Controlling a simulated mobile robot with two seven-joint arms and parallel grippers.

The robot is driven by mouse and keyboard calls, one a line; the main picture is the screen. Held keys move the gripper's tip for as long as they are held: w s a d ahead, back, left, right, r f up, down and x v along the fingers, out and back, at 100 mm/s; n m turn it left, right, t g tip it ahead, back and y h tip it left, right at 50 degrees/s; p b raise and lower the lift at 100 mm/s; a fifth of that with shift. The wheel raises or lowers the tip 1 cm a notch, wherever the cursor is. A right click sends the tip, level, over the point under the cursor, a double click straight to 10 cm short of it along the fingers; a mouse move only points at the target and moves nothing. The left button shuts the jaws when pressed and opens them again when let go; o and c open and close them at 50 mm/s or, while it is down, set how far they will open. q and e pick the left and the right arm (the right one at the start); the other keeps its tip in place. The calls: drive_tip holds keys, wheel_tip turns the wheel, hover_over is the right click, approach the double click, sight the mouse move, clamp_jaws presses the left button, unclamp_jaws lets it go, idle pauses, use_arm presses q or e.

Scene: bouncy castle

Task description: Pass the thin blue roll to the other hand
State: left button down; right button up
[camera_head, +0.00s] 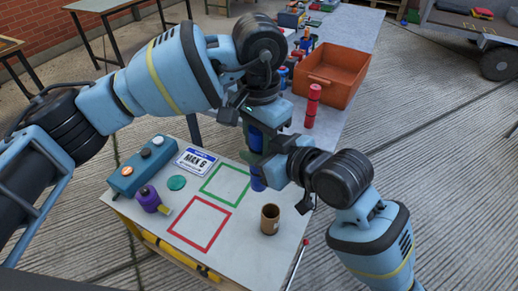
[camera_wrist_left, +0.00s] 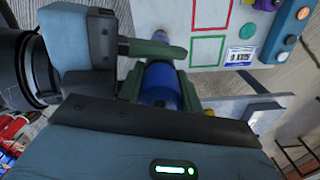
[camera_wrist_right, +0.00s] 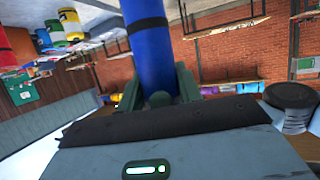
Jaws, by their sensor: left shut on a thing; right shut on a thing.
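The thin blue roll (camera_head: 257,181) stands roughly upright above the table, between my two grippers, and is partly hidden by them in the head view. My left gripper (camera_head: 252,120) is shut on its upper part; the left wrist view shows the roll (camera_wrist_left: 162,85) between the green fingers. My right gripper (camera_head: 262,165) is shut on the roll lower down. In the right wrist view the roll (camera_wrist_right: 150,45), with a dark band, rises from between the green fingers.
An orange crate (camera_head: 331,76) and a red roll (camera_head: 312,105) stand behind.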

use_arm(q)
drive_tip(key=c, duration=0.9)
unclamp_jaws()
drive_tip(key=shift+d, duration=0.1)
drive_tip(key=shift+s+d, duration=0.15)
drive_tip(key=shift+r, duration=0.1)
drive_tip(key=r, duration=1.2)
drive_tip(key=shift+w+a, duration=0.2)
drive_tip(key=shift+a, duration=0.05)
